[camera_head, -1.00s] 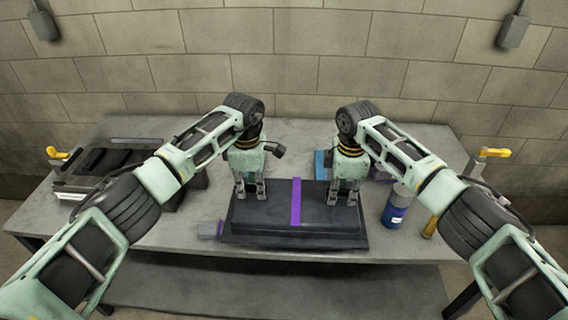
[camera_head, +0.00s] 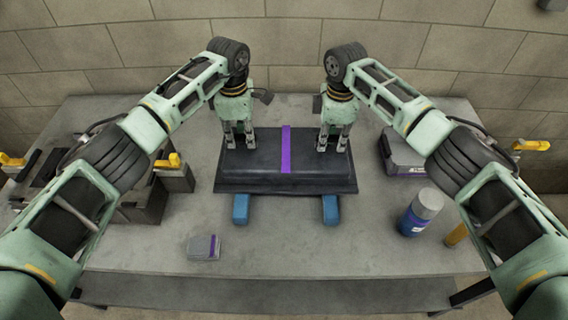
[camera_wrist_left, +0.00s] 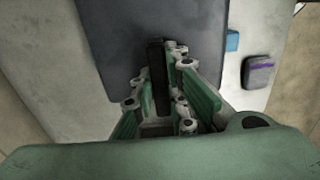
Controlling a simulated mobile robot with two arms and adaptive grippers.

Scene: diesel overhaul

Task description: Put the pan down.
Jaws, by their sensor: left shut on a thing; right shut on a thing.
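The pan (camera_head: 262,162) is a dark, wide, flat box with a purple stripe across its middle. It looks level and lies over two blue blocks, the left block (camera_head: 240,209) and the right block (camera_head: 330,209), whose near ends stick out at its front edge. I cannot tell whether it touches them. My left gripper (camera_head: 239,146) is shut on the pan's left part, and my right gripper (camera_head: 333,149) on its right part. In the left wrist view the pan (camera_wrist_left: 205,35) fills the top, with the left fingers (camera_wrist_left: 160,85) at a thin dark edge.
A small grey box (camera_head: 204,247) with a purple strip lies at the front left. A blue bottle (camera_head: 421,212) and a grey case (camera_head: 403,157) stand on the right. Dark fixtures (camera_head: 142,203) with yellow handles are on the left. The table's front middle is clear.

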